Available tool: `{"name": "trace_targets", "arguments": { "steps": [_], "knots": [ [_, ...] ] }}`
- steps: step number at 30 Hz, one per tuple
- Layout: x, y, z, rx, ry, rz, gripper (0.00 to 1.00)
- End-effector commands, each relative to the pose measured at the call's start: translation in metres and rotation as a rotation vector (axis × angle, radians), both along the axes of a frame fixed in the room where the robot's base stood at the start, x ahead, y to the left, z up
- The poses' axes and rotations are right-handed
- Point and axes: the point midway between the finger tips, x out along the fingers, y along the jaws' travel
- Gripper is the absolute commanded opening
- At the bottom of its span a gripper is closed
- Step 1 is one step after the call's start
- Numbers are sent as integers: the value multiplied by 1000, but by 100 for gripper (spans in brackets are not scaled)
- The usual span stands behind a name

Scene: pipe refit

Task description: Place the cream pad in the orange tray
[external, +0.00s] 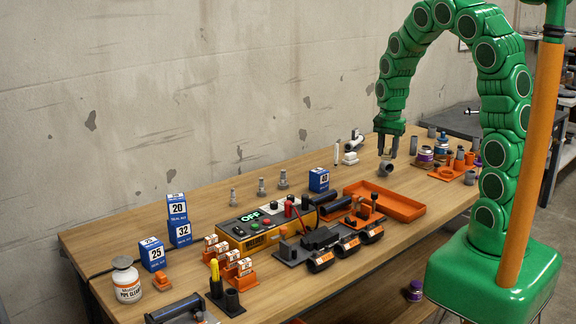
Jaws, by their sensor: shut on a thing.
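My gripper (388,152) points down over the far part of the wooden bench, left of my green arm's base. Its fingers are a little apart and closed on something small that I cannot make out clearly. A grey pipe fitting (386,169) shows just below the fingertips; I cannot tell if they touch. The orange tray (405,210) is a shallow rectangular tray on the bench, nearer the camera than my gripper. Its visible floor is bare. I cannot identify the cream pad with certainty; small white pieces (350,158) lie left of my gripper.
A black-and-yellow device (262,237) and a dark rack (322,245) with orange-labelled pieces stand left of the tray. Blue number boxes (179,233) and a white jar (126,283) are farther left. Purple-banded cans (426,158) and grey fittings stand right of my gripper. Bare wood lies between gripper and tray.

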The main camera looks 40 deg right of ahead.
Motion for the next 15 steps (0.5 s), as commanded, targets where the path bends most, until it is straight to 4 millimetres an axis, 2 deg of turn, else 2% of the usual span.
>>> {"name": "trace_targets", "arguments": {
  "steps": [9,15],
  "knots": [
    [0,1,-52,3,6,1,8],
    [0,1,-75,1,3,2,8]
  ]
}}
